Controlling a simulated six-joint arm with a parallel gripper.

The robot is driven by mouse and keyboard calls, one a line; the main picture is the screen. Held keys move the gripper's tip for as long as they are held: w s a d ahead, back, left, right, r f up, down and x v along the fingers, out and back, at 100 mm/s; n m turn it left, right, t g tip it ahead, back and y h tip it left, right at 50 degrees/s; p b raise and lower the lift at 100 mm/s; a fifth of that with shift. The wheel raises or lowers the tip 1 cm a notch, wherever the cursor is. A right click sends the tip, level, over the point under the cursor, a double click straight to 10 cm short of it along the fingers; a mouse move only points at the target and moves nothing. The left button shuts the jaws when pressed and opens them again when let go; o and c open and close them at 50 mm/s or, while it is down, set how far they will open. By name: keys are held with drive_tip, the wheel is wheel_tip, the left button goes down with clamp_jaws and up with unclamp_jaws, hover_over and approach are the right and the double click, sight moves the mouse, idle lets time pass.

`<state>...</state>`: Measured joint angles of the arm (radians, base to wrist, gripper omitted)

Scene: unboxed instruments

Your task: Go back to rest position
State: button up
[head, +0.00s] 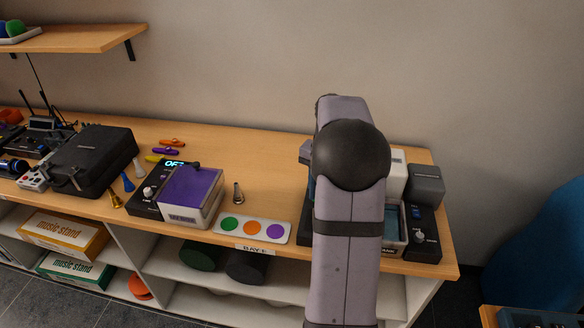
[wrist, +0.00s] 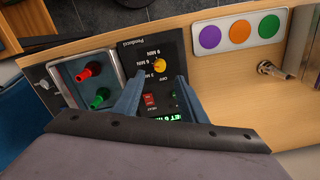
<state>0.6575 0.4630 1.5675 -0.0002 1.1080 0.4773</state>
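My gripper is mostly hidden behind my own arm in the head view. In the wrist view my gripper (wrist: 158,85) shows two blue-grey fingers, spread apart with nothing between them. They are over a black control panel (wrist: 158,48) with a yellow knob (wrist: 158,65), a red switch (wrist: 149,99) and a green-lit display, partly covered by a finger. Whether the fingers touch the panel I cannot tell. Beside the panel is a metal-rimmed tray (wrist: 62,66) holding a red piece (wrist: 88,72) and a green piece (wrist: 99,98).
A card with coloured dots (head: 252,229) lies left of my arm, near a small metal mouthpiece (head: 238,194). A purple-topped device (head: 192,190) and a black case (head: 95,160) stand further left. Another black panel (head: 422,236) and a grey block (head: 427,184) are at the right.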

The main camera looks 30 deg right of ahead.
drive_tip(key=shift+a, duration=0.35)
drive_tip(key=s+a+f+n, duration=0.2)
drive_tip(key=s+a+n, duration=0.25)
drive_tip(key=a, duration=0.45)
drive_tip(key=s+a+f+n, duration=0.2)
drive_tip(key=s+a+n, duration=0.25)
drive_tip(key=a, duration=0.45)
drive_tip(key=s+a+f+n, duration=0.1)
drive_tip(key=s+a+n, duration=0.35)
drive_tip(key=a, duration=0.45)
wheel_tip(320, 180, down, 10)
drive_tip(key=b, duration=0.9)
drive_tip(key=shift+s+b, duration=0.15)
drive_tip(key=shift+b, duration=0.2)
